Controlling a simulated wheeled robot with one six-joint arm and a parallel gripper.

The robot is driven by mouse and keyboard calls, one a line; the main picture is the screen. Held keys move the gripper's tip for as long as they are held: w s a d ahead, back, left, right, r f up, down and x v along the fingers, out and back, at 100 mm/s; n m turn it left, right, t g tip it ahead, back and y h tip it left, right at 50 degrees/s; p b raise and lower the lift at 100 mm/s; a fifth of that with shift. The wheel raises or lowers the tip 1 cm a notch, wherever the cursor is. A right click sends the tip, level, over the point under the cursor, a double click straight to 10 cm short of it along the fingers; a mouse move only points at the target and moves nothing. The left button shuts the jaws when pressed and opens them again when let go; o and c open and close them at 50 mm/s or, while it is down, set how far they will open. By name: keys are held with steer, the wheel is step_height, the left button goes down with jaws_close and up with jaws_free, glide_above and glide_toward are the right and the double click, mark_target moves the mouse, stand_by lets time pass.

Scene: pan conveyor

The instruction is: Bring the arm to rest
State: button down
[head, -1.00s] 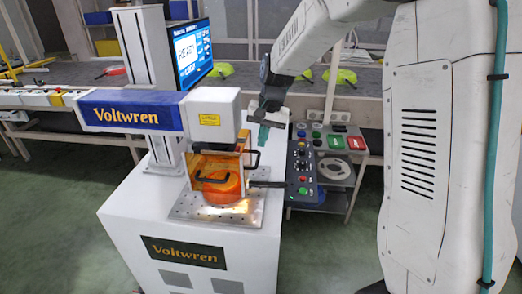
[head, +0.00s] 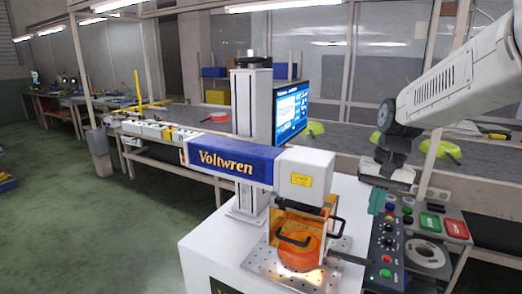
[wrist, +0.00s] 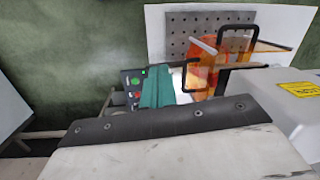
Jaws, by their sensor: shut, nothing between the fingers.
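My arm (head: 455,88) reaches in from the upper right in the head view, bent down at a dark wrist joint. My gripper (head: 376,203) points down with teal fingers, shut and empty. It hangs in front of the control panel, right of the Voltwren marking machine (head: 235,162). In the wrist view my gripper (wrist: 157,93) shows its teal fingers close together, partly hidden by my own white link in front. An orange pan (head: 298,253) sits on the machine's perforated plate (head: 262,262), under the head, with its dark handle pointing right. It is apart from my gripper.
An orange guard with black handles (wrist: 203,68) stands around the pan. The control panel (head: 387,255) with buttons is close beside my gripper. A monitor (head: 291,112) stands behind the machine. Long benches (head: 350,140) run behind. Open green floor (head: 100,215) lies left.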

steer(key=s+a+r+n+t+h, duration=0.1)
steer(key=s+r+n, duration=0.1)
steer(key=s, duration=2.4)
steer(key=shift+a+n+t, duration=0.4)
steer(key=shift+n, duration=0.5)
